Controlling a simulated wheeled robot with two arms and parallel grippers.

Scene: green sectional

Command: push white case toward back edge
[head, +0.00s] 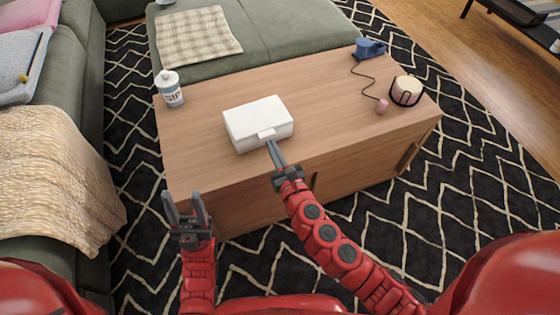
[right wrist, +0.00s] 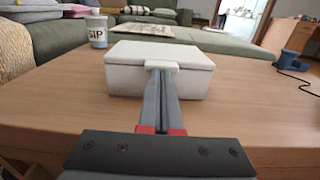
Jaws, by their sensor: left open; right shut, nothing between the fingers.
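A white case (head: 258,120) with a closed lid and a front latch sits on the wooden table (head: 200,140), near its front edge. My right gripper (head: 270,145) is shut and empty. Its fingertips are at the case's front, by the latch, and seem to touch it. In the right wrist view the case (right wrist: 125,75) stands straight ahead, and the shut fingers (right wrist: 161,75) reach its latch and hide part of its front. My left gripper (head: 187,208) is open and empty, in front of the table's left front corner and away from the case.
A white canister (head: 171,90) stands at the table's left. A blue object (head: 370,49) with a cord, a small pink item (head: 382,106) and a candle in a black holder (head: 406,90) are at the right. The tabletop behind the case is clear.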

